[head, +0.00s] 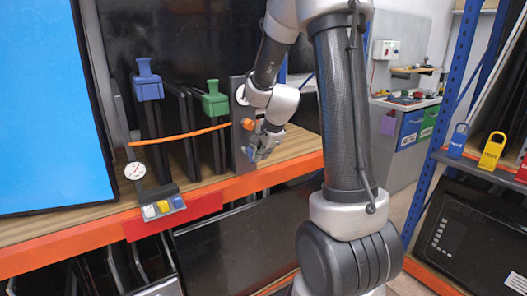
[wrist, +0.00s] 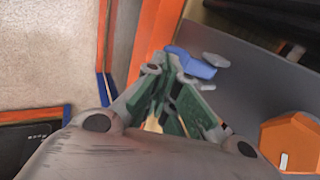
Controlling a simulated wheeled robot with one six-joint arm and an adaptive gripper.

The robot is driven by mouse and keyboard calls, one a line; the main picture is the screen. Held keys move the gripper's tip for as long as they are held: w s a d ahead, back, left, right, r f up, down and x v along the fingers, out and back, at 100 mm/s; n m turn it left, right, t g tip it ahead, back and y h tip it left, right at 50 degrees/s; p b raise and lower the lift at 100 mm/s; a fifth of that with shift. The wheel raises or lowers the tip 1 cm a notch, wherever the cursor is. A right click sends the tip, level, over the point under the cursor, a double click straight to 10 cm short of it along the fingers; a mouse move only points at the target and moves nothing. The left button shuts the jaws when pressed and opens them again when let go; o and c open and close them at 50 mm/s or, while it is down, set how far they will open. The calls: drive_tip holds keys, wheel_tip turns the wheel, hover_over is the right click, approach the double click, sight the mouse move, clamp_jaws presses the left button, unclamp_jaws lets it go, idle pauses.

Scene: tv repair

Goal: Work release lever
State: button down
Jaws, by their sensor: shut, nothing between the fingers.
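A blue lever-like piece (wrist: 190,63) sticks out from a grey upright panel (wrist: 250,70) in the wrist view; it may be the release lever. The knob also shows in the wrist view (wrist: 288,140). My gripper (head: 262,152) is in front of the panel, below the knob. In the wrist view its fingertips (wrist: 168,65) are shut and empty, close to the blue piece. I cannot tell whether they touch it.
An orange strap (head: 180,135) crosses dark upright panels in slots, near a blue clamp (head: 147,82) and a green clamp (head: 214,100).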

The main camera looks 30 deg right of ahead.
drive_tip(key=shift+x, duration=2.55)
drive_tip(key=shift+f, duration=0.2)
